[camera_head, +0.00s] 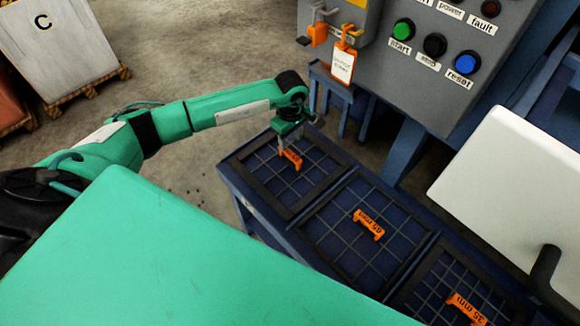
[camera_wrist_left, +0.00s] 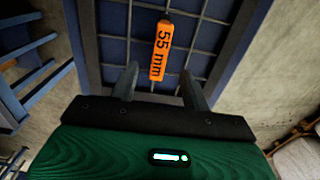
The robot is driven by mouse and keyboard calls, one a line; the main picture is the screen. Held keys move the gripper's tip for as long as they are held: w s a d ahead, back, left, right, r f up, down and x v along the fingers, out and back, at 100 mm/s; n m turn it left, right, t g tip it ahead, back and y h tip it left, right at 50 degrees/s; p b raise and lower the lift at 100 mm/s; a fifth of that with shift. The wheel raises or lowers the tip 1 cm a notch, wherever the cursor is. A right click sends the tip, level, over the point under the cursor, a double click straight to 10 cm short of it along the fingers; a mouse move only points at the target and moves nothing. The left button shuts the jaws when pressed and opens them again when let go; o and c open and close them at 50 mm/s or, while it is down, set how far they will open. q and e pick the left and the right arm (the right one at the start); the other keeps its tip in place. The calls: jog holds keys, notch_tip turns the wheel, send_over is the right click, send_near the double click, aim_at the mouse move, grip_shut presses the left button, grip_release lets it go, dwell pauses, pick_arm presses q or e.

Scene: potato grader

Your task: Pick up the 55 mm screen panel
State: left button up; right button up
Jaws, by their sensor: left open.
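The 55 mm screen panel (camera_head: 306,181) is a dark framed grid lying at the far end of a blue rack. Its orange handle (camera_head: 291,159) stands up from the grid. In the left wrist view the handle (camera_wrist_left: 161,50) reads "55 mm". My left gripper (camera_head: 288,142) is just above this panel, close to the handle. In the left wrist view its two fingers (camera_wrist_left: 161,82) are apart, with the handle's near end between their directions, beyond the tips. Nothing is held. I cannot tell the exact height gap. My right gripper is not in view.
A middle panel with an orange handle (camera_head: 369,224) and a 35 mm panel with its handle (camera_head: 467,309) lie nearer in the rack. A grey control box (camera_head: 440,60) with buttons stands behind. A tag (camera_head: 343,64) hangs from it. A crate marked C (camera_head: 60,45) stands far left.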

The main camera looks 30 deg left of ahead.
aim_at(290, 153)
pick_arm(q)
jog(key=shift+f, duration=0.65)
jog(key=shift+f+b, duration=0.3)
jog(key=shift+f, duration=0.1)
notch_tip(290, 153, down, 3)
jog(key=shift+b, duration=0.7)
jog(key=shift+a+f, duration=0.1)
jog(key=shift+f, duration=0.55)
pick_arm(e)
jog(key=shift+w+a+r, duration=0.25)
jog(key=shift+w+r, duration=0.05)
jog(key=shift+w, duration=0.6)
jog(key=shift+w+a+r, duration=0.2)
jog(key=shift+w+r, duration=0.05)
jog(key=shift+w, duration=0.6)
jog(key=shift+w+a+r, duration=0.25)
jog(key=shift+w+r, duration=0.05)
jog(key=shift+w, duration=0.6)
pick_arm(q)
jog(key=shift+f+b, duration=0.25)
jog(key=shift+b, duration=0.4)
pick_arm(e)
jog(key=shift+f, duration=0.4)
pick_arm(q)
grip_shut()
